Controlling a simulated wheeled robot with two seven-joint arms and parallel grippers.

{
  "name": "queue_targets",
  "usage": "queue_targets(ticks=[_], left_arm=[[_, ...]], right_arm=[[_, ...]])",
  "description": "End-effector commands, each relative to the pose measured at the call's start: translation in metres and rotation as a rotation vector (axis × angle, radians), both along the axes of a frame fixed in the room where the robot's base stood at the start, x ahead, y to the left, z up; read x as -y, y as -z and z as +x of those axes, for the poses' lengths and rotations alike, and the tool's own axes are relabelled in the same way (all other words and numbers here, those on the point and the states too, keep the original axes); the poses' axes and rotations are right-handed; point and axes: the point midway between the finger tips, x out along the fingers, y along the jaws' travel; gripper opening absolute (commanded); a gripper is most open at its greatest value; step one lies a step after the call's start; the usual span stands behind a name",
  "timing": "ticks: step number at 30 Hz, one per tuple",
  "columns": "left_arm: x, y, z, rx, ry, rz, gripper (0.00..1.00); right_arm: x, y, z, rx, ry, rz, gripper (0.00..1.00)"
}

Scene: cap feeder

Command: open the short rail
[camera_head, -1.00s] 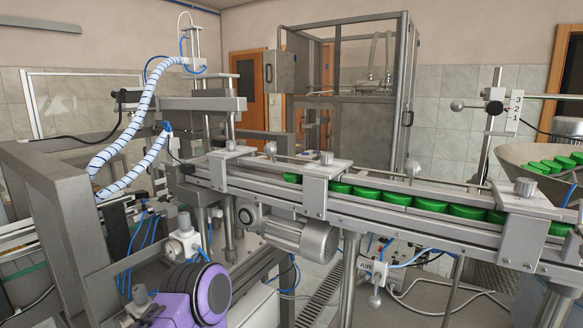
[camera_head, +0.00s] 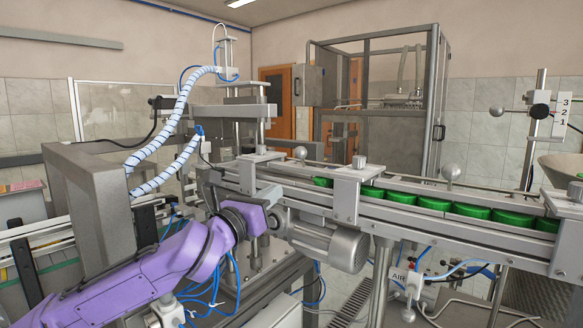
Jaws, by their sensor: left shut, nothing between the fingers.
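The cap feeder's rail (camera_head: 402,209) runs from the centre to the lower right, with green caps (camera_head: 373,194) in a row in its channel. Clamp plates with knobs (camera_head: 359,161) sit across it, and round ball handles (camera_head: 452,171) stand along its far side. I cannot tell which part is the short rail. My left gripper (camera_head: 268,193), at the end of the purple arm, is in front of the rail's left part, beside the motor. Its fingers are hardly visible; it is shut and empty. I cannot tell if it touches the rail. My right gripper is not in view.
A grey motor (camera_head: 331,244) hangs under the rail, close to my left wrist. A grey frame (camera_head: 97,203) stands at the left, with a striped hose (camera_head: 168,130) above it. A metal bowl (camera_head: 565,169) is at the right edge.

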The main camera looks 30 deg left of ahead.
Motion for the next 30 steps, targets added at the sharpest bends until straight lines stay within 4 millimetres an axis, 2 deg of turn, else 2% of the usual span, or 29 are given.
queue_targets(ticks=[1, 7, 8, 9, 12, 17, 30], left_arm=[[0.001, -0.004, 0.012, -0.005, 0.001, 0.005, 0.00], [0.001, -0.013, 0.055, -0.005, 0.000, 0.006, 0.00], [0.001, -0.013, 0.061, -0.006, 0.001, 0.005, 0.00], [0.001, -0.025, 0.064, -0.002, 0.000, 0.004, 0.00], [-0.001, -0.036, 0.073, -0.003, 0.001, 0.003, 0.00], [-0.002, -0.044, 0.080, -0.003, 0.000, 0.004, 0.00], [-0.001, -0.045, 0.081, -0.007, 0.002, 0.004, 0.00]], right_arm=[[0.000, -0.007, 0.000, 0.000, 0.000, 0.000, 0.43], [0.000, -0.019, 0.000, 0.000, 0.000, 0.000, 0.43], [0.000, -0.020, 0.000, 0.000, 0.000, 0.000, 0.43], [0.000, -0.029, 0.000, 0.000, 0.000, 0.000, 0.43], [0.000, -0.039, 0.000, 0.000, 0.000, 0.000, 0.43], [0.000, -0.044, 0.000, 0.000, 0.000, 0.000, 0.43], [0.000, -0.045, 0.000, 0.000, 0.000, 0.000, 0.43]])
